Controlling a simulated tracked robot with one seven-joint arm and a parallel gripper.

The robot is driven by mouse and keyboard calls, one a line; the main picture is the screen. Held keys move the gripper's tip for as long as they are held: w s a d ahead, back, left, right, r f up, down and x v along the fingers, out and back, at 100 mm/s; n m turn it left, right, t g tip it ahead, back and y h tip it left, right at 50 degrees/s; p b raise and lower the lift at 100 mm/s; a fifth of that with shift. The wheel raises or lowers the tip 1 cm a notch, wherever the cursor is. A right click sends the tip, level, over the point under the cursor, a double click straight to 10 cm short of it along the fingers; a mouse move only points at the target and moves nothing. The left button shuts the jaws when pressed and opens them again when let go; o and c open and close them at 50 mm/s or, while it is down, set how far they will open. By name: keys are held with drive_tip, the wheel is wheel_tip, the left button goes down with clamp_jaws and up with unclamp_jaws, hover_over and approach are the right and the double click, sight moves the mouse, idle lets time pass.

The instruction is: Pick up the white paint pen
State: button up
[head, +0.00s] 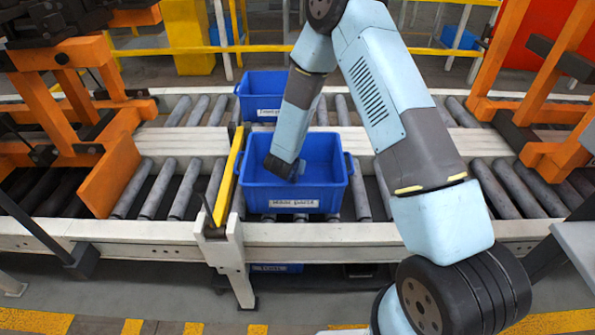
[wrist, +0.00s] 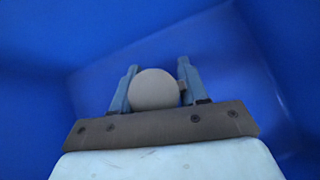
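My gripper (head: 290,170) points down inside the near blue bin (head: 334,188), close to its floor. In the wrist view, a pale grey-white round end (wrist: 153,89) sits between the two fingers of my gripper (wrist: 157,85). A small brownish tab sticks out at its right side. It looks like the end of a pen seen end-on, possibly the white paint pen; its length is hidden. The left finger overlaps or meets it, and the right finger stands close beside it. I cannot tell whether the fingers press on it. In the head view no pen shows.
A second blue bin (head: 262,85) stands behind on the far roller line. A yellow-topped bar (head: 228,176) stands just left of the near bin. Orange frames (head: 108,170) flank the roller conveyor (head: 170,190). The bin walls surround my gripper closely.

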drive_tip(key=c, duration=0.6)
drive_tip(key=shift+c, duration=0.2)
